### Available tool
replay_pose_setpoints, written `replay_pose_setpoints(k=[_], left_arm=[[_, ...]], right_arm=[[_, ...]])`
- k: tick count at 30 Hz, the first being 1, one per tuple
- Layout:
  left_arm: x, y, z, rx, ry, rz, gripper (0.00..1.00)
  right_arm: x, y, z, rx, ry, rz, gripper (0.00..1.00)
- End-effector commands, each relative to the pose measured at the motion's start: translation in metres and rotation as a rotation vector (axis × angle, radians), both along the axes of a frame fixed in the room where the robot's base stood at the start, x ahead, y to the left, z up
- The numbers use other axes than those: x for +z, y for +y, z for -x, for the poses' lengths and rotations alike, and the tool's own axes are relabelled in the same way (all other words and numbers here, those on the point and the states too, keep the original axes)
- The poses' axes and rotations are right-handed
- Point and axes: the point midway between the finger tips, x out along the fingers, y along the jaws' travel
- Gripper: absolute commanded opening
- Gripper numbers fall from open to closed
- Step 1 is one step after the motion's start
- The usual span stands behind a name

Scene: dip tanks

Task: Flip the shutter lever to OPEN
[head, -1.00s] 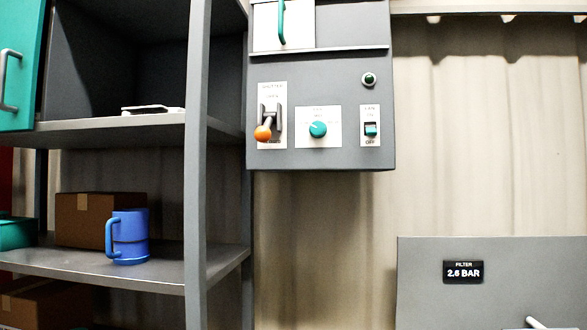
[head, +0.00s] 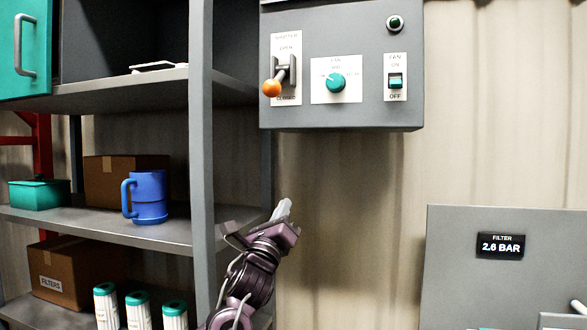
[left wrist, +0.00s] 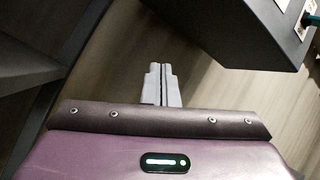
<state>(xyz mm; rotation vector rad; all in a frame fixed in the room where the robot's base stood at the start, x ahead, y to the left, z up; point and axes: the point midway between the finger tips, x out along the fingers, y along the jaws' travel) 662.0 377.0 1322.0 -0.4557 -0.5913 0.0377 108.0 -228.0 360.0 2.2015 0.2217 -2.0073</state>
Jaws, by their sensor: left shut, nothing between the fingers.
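The shutter lever (head: 277,78) is on the left of the grey control box, on a white plate (head: 286,58) marked OPEN at the top and CLOSED at the bottom. Its orange knob (head: 271,88) points down and left, by the CLOSED end. My left gripper (head: 283,208) is below the box, shut and empty, its fingers pointing up and apart from the lever. In the left wrist view its fingers (left wrist: 161,84) are together, with the box (left wrist: 245,35) at upper right. The lever is not visible there. My right gripper is not in view.
On the same box are a teal fan knob (head: 335,83), a fan switch (head: 396,81) and a round dark indicator (head: 395,23). A grey shelf post (head: 202,150) stands left of my arm. A blue mug (head: 149,197) is on the shelf. A filter panel (head: 500,280) stands at right.

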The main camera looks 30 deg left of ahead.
Motion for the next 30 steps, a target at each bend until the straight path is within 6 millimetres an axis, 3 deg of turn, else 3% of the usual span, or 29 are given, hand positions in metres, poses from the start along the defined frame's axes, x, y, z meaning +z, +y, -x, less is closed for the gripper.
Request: replay_pose_setpoints(k=[1,3,6,8,12,22,30], left_arm=[[0.035,0.002,0.014,0.044,-0.061,-0.088,0.00],[0.071,0.002,0.032,0.107,-0.125,-0.193,0.00],[0.107,0.003,0.054,0.183,-0.193,-0.299,0.00],[0.120,0.003,0.062,0.213,-0.219,-0.338,0.00],[0.133,0.003,0.071,0.246,-0.244,-0.379,0.00],[0.134,0.003,0.070,0.246,-0.243,-0.378,0.00],[0.166,0.006,0.048,0.245,-0.244,-0.372,0.00]], right_arm=[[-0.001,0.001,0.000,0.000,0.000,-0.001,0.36],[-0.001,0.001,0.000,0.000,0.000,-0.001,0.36],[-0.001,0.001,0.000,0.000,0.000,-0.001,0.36],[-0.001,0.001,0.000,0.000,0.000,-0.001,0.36],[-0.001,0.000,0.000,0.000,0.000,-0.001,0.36],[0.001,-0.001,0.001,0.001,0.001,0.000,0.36],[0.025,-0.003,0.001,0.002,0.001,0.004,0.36]])
